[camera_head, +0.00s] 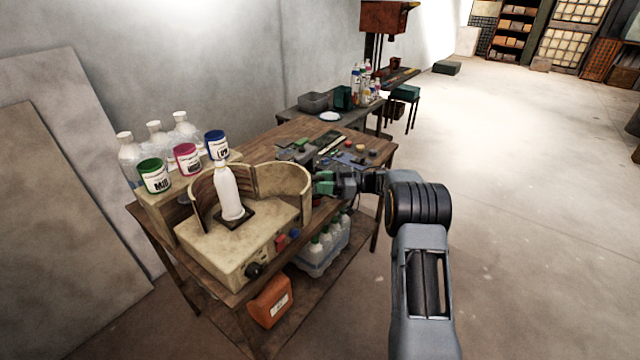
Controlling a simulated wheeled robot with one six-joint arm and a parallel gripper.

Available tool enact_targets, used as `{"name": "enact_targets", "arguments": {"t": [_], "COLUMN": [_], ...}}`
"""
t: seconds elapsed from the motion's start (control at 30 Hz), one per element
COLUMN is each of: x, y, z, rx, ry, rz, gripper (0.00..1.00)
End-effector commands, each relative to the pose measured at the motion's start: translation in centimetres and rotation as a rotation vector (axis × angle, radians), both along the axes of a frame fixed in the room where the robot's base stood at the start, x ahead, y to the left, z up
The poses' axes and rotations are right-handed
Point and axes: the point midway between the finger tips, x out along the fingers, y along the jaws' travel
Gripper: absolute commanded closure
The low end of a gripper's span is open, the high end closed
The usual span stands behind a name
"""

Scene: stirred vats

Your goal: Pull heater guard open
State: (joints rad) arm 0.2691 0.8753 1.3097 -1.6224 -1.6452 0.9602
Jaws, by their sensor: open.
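The heater (235,245) is a cream box on the wooden bench, with a dark knob and red and blue parts on its front. Its guard (287,183) is a curved cream wall in two sections around the back and sides of a white bottle (229,190). A gap shows between the sections, and the front is uncovered. The bottle stands upright on a dark square plate. My gripper (319,183) has green fingertips, is open, and is just right of the guard's right section. I cannot tell whether it touches the guard; no handle is clear there.
Green, pink and blue labelled tubs (187,158) and clear bottles stand on a raised shelf behind left. Small tools lie on the bench (270,148) behind. A crate of bottles (322,250) and an orange container (270,301) sit below. Floor at right is clear.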

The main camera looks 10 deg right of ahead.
Motion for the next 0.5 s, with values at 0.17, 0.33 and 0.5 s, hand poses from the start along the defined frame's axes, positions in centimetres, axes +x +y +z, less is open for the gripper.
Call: {"name": "enact_targets", "arguments": {"t": [0.17, 0.33, 0.5], "x": [-0.4, -1.1, -1.6], "y": [-2.7, -6.1, -9.3], "z": [-0.2, -0.2, -0.2], "rx": [-0.001, 0.0, -0.001], "ry": [-0.001, -0.001, 0.0], "rz": [-0.005, -0.004, -0.004], "gripper": [0.59, 0.59, 0.59]}}
